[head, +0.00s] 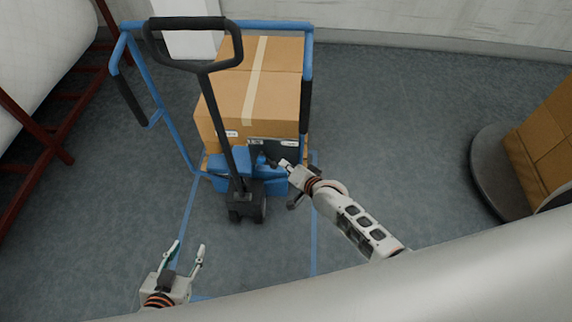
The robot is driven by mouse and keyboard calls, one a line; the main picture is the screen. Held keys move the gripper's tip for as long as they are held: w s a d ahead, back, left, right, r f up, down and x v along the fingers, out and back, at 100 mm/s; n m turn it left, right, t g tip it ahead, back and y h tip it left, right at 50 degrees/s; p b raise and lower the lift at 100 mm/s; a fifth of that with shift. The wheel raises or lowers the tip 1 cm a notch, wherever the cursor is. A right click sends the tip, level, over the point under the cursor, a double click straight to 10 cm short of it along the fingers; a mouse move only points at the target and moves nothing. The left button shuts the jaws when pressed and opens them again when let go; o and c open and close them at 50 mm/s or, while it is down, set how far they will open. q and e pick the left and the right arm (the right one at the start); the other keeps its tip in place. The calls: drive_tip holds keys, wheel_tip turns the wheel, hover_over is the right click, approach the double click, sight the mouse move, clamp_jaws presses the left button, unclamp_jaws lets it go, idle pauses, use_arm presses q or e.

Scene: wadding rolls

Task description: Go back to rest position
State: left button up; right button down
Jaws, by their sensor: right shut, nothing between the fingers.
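My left gripper (187,254) is at the lower left above the grey floor. Its two fingers are spread apart with nothing between them. My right arm reaches from the lower right toward the middle, and my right gripper (283,163) is shut at the front of the blue cart, close to a dark flat item (275,148) by the cardboard box. I cannot tell whether its fingertips touch anything there.
A blue cart (308,62) holds a taped cardboard box (220,98). A black-handled pallet jack (225,125) stands before it. Blue tape (315,235) marks the floor. A white roll on a red rack (38,133) is left; boxes on a round base (490,175) are right.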

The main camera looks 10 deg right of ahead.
drive_tip(key=s+d+r+n, duration=0.1)
drive_tip(key=s+n, duration=0.3)
drive_tip(key=s, duration=0.4)
drive_tip(key=s+d+r+n+h, duration=0.1)
drive_tip(key=s+d+n, duration=0.3)
drive_tip(key=s, duration=0.4)
drive_tip(key=s+d+r+n, duration=0.2)
drive_tip(key=s+n, duration=0.1)
drive_tip(key=s, duration=0.6)
drive_tip(key=shift+d+r+n+g, duration=0.3)
drive_tip(key=shift+d+n, duration=0.05)
drive_tip(key=shift+n, duration=0.05)
